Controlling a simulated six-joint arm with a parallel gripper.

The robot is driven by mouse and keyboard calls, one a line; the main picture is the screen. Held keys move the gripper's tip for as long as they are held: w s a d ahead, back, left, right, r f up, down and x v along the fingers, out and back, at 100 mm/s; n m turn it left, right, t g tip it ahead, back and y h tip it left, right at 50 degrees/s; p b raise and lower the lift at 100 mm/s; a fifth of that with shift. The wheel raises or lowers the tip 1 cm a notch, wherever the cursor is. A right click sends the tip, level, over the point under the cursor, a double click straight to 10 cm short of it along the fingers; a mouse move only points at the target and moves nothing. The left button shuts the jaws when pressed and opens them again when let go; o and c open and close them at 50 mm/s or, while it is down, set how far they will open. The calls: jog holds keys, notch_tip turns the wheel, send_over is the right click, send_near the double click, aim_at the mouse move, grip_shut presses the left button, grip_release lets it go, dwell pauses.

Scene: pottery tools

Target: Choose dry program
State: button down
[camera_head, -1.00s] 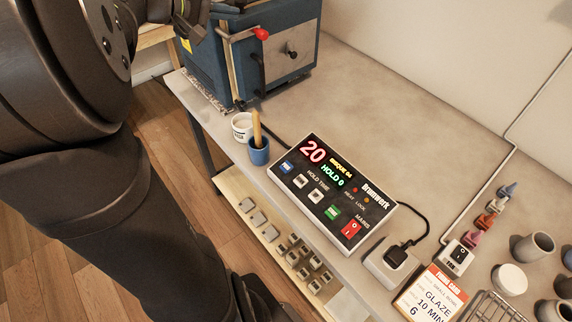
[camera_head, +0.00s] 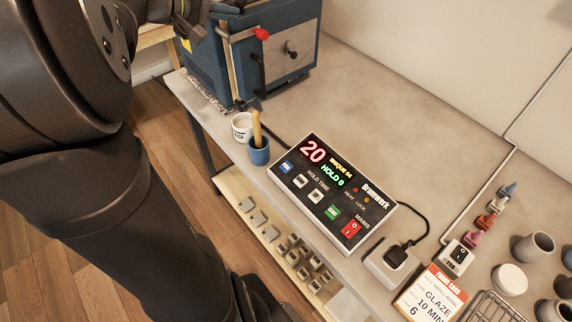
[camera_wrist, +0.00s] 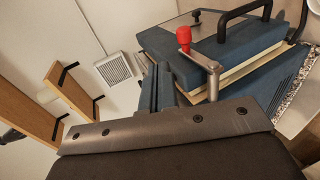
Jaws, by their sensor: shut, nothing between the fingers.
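The Brunnwerk controller box (camera_head: 332,192) lies on the grey bench with its dark sloped panel facing up. Its display (camera_head: 324,164) reads a red 20, a yellow line that looks like BISQUE 04, and a green HOLD 0. A blue button (camera_head: 286,167), two pale hold-time buttons (camera_head: 308,189), a green button (camera_head: 333,212) and a red rocker switch (camera_head: 351,229) sit on the panel. My gripper (camera_wrist: 158,88) is shut and empty in the wrist view, pointing towards the blue kiln, away from the controller. The controller is not in the wrist view.
The blue kiln (camera_head: 232,62), with a red-knobbed lever (camera_head: 261,34), stands at the bench's back left. A white jar (camera_head: 242,126) and a blue cup with a wooden tool (camera_head: 259,152) are left of the controller. A socket box, fan switch, orange-topped card and pots are on the right.

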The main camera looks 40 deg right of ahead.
dwell(0.3)
jog(key=m+y, duration=1.3)
jog(key=y, duration=0.2)
send_over(288, 169)
jog(key=a, duration=0.2)
notch_tip(288, 169, down, 21)
jog(key=shift+w+r+m+t+y, duration=0.1)
jog(key=shift+r+m+t+y, duration=0.2)
jog(key=shift+m+t, duration=0.65)
jog(key=shift+s+r+m+t+y, duration=0.15)
jog(key=shift+m+t+y, duration=0.15)
jog(key=shift+m+t, duration=0.6)
jog(key=shift+w+r+m+t+y, duration=0.15)
jog(key=shift+r+m+t+y, duration=0.15)
jog(key=shift+m+t, duration=0.6)
jog(key=shift+f+n+t, duration=0.15)
jog(key=shift+n+t, duration=0.1)
jog(key=shift+d+f, duration=0.35)
jog(key=shift+f, duration=1.05)
jog(key=shift+d+f, duration=0.3)
jog(key=shift+f, duration=1.1)
jog(key=shift+d+f, duration=0.35)
jog(key=shift+f, duration=1.05)
